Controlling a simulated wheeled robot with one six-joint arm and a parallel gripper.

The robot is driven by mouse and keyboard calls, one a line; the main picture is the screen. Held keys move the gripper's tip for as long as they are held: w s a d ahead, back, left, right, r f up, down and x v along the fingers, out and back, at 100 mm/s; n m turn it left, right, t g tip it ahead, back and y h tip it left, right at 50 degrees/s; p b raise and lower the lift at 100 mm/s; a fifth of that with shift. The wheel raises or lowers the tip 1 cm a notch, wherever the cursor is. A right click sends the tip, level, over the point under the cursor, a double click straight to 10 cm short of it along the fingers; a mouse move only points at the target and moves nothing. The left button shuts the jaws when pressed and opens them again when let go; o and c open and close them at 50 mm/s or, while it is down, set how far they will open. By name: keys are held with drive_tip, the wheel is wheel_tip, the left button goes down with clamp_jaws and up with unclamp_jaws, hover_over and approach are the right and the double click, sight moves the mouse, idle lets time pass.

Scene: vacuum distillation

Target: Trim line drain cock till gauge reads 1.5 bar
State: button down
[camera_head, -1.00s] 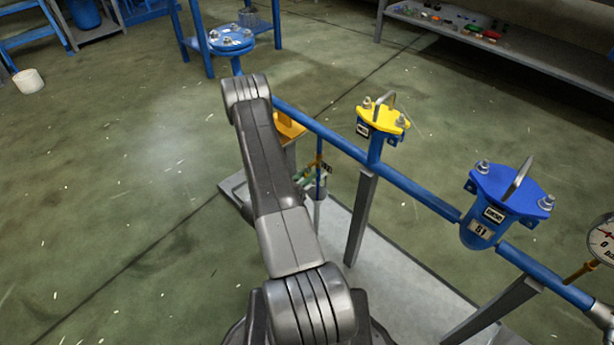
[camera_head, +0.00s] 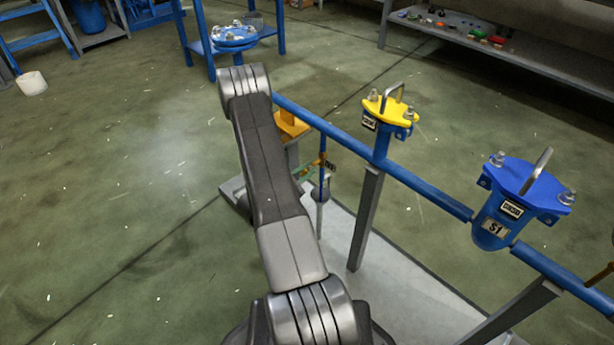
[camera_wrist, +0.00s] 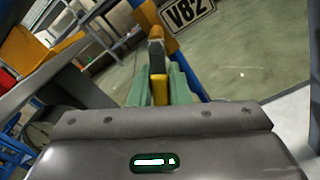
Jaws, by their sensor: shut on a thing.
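In the wrist view, the green fingers of my gripper (camera_wrist: 160,72) are shut on a yellow lever (camera_wrist: 160,92), which stands between them. A blue pipe runs behind it, with a tag (camera_wrist: 187,12) that seems to read V8-2. In the head view, this drain cock (camera_head: 329,165) shows small on a thin vertical blue pipe, partly hidden by my arm. The green fingers (camera_head: 308,172) show there beside it. The gauge's face is outside both views; only a brass stem (camera_head: 600,275) shows at the right edge.
A blue line (camera_head: 430,192) runs diagonally on grey posts (camera_head: 365,220). It carries a yellow-capped fitting (camera_head: 390,108) and a blue pot (camera_head: 492,232) labelled S1. A shelf (camera_head: 540,70) with small parts stands at the back right. The floor at left is mostly clear.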

drive_tip(key=shift+m, duration=0.3)
drive_tip(key=c, duration=1.4)
unclamp_jaws()
drive_tip(key=shift+a, duration=0.1)
drive_tip(key=shift+o, duration=0.2)
drive_tip(key=p+v, duration=0.2)
drive_tip(key=v, duration=1.1)
drive_tip(key=shift+s+a, duration=0.25)
drive_tip(key=b+x, duration=0.2)
drive_tip(key=x, duration=1.1)
drive_tip(key=shift+w+d, duration=0.3)
